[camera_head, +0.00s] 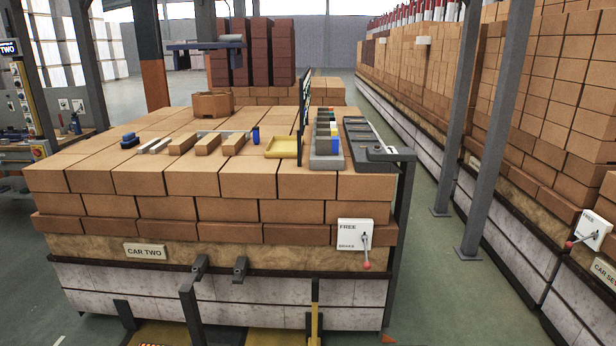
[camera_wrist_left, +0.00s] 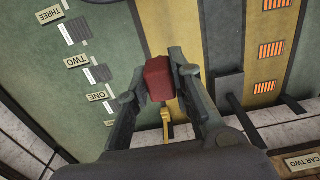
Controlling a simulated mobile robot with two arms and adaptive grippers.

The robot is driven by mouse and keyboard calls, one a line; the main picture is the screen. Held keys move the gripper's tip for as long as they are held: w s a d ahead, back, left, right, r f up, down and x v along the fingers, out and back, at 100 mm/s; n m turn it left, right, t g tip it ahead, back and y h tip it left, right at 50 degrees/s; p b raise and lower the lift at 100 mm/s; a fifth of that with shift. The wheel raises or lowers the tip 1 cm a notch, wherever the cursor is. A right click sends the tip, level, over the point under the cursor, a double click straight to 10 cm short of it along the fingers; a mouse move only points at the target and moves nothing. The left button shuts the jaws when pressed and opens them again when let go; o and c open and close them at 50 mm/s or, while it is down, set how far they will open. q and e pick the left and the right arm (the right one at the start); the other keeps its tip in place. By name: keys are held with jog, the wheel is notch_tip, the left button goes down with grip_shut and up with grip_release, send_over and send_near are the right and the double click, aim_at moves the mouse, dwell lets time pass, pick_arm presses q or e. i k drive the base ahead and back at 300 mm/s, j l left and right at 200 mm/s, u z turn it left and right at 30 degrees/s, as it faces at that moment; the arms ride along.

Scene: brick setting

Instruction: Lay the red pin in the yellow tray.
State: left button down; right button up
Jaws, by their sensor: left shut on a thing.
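The yellow tray (camera_head: 282,153) lies on top of the brick stack in the head view, right of the middle, and looks empty. In the left wrist view my left gripper (camera_wrist_left: 159,88) is shut on a red block-shaped piece, the red pin (camera_wrist_left: 158,76). The pin sits between the two fingertips, above the green and yellow floor and clear of the stack. Its lower part is partly hidden by the fingers. Neither gripper shows in the head view, and my right gripper is in no view.
Several loose bricks (camera_head: 207,144) and a dark blue piece (camera_head: 130,141) lie left of the tray. A small blue cylinder (camera_head: 256,135) stands beside it. A dark upright panel (camera_head: 301,120) rises at its right, with a grey rack (camera_head: 366,140) beyond. A brake lever (camera_head: 366,250) sticks out in front.

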aim_at(290, 154)
jog(key=i+j, duration=0.1)
jog(key=i, duration=0.4)
jog(key=i+j+z, duration=0.15)
jog(key=i, duration=0.3)
jog(key=i+j, duration=0.1)
jog(key=i, duration=0.4)
jog(key=i+j+z, duration=0.1)
jog(key=i, duration=0.4)
